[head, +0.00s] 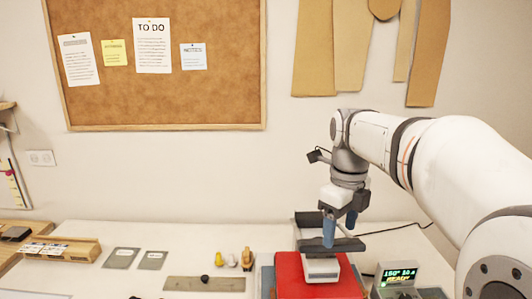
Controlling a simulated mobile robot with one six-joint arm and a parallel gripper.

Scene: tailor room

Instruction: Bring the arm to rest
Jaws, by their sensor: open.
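My arm reaches in from the right and my gripper (340,234) points down with its blue fingers apart. It is open, just above and at the dark handle of a white hand press (320,270). The press sits on a red cloth (289,276). I cannot tell whether the fingers touch the handle. Part of the handle is hidden behind the nearer finger.
A control unit (398,276) with a lit display reading READY stands right of the red cloth. A metal ruler (205,284), small yellow and brown items (232,260), grey cards (122,258) and a wooden tray (62,249) lie to the left. A corkboard (160,95) hangs behind.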

